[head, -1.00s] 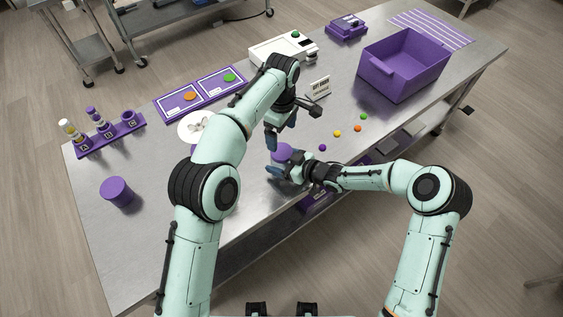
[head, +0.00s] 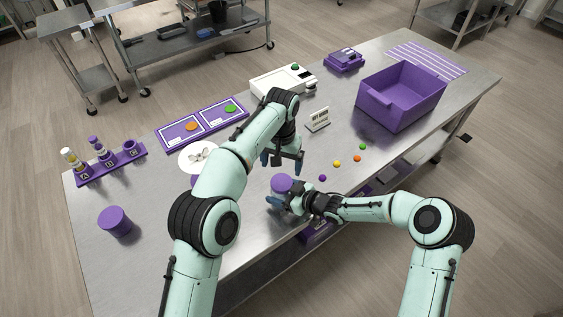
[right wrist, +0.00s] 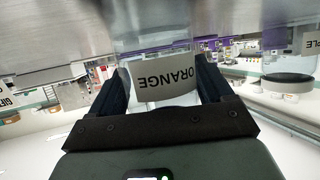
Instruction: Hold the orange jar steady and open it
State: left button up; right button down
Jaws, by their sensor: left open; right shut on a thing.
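The orange jar shows in the right wrist view as a clear jar with a white label reading ORANGE (right wrist: 165,78), upside down in the picture. Its purple lid (head: 282,183) is on top in the head view. My right gripper (head: 279,201) is shut around the jar's body near the table's front edge; its two dark fingers (right wrist: 162,88) flank the label. My left gripper (head: 283,162) is open and empty, with its fingers pointing down, just behind and above the lid in the picture. The jar's body is mostly hidden by the right gripper in the head view.
Several coloured balls, one yellow (head: 336,164), lie right of the jar.

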aim_at(281, 182)
pick_arm(q)
jog(key=m, duration=0.6)
jog(key=shift+m, duration=0.3)
jog(key=m, duration=1.2)
jog(key=shift+m, duration=0.3)
jog(key=m, duration=0.5)
jog(key=shift+m, duration=0.3)
jog(key=shift+f, duration=4)
